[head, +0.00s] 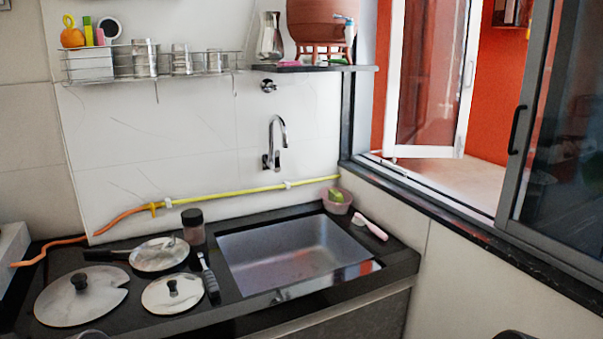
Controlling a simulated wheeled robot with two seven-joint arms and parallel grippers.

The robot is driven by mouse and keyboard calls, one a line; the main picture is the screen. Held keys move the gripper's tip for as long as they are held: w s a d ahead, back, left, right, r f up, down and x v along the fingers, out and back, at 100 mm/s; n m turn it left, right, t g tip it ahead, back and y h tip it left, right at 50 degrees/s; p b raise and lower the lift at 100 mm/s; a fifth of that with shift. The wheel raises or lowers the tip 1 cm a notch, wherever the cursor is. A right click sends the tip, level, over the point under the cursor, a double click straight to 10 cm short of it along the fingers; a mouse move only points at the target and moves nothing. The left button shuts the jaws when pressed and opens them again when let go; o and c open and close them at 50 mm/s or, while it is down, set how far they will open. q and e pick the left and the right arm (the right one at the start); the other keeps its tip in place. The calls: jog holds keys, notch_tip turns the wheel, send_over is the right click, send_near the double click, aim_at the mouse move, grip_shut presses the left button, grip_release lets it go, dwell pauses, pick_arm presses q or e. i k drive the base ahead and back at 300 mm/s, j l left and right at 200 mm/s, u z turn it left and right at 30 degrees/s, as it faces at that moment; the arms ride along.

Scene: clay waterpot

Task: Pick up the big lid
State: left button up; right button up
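The big lid (65,304) is a round silvery metal disc with a black knob and a notch in its right side. It lies flat, knob up, on the left of the black counter. A smaller metal lid (185,297) with a black knob lies just right of it. Neither gripper can be made out. A grey rounded piece shows at the bottom edge below the big lid, and a dark piece at the bottom right edge; I cannot tell what they are.
A pan (160,258) with a black handle sits behind the lids. A dark jar (193,226) and a black-handled utensil (209,279) are close by. The sink (290,250) is to the right, with a pink bowl (337,203) and brush (370,227) beyond. A hose (225,194) runs along the wall.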

aim_at(81, 296)
jog(key=u, duration=1.3)
